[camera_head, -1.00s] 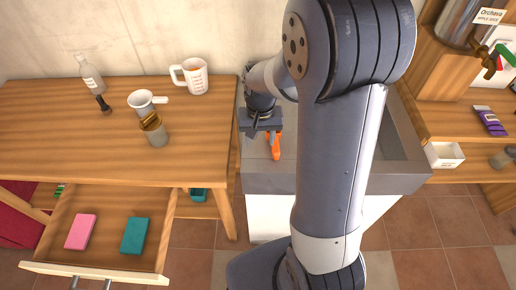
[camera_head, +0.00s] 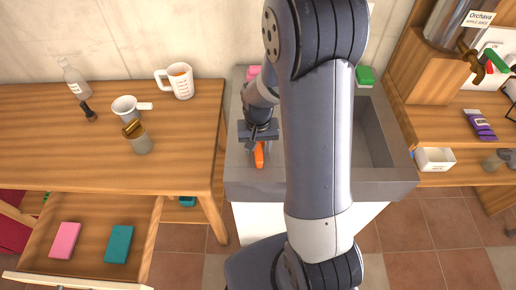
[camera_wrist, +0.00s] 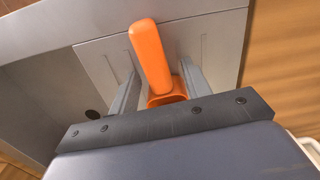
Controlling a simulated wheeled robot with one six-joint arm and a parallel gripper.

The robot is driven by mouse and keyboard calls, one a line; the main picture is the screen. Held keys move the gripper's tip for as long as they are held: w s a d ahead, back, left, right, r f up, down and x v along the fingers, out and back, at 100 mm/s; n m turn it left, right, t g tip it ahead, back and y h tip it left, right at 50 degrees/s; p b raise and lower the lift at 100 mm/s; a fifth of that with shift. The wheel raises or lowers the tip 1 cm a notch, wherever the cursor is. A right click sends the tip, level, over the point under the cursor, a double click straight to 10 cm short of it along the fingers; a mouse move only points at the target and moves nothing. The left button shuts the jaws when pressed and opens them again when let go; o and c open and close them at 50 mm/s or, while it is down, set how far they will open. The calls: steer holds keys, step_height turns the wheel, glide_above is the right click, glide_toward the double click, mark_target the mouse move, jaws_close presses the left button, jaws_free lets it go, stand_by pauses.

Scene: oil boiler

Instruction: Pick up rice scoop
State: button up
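The orange scoop (camera_head: 259,156), which I take to be the rice scoop, lies on the grey sink counter, left of the basin. It also shows in the wrist view, with its long handle (camera_wrist: 150,58) pointing away and a wider orange part lower down. My gripper (camera_head: 254,147) is right over it, pointing down. In the wrist view my gripper (camera_wrist: 157,82) is open, with one finger on each side of the scoop. A gap shows on the left; contact on the right is unclear. My arm hides part of the counter.
A wooden table (camera_head: 60,160) on the left holds a bottle (camera_head: 75,82), a white measuring cup (camera_head: 180,82), a small white cup (camera_head: 126,108) and a jar (camera_head: 138,138). Its drawer (camera_head: 90,235) is open. The sink basin (camera_head: 370,135) lies right of my arm.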

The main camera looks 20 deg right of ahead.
jaws_close()
steer(key=shift+r, duration=0.15)
stand_by(0.4)
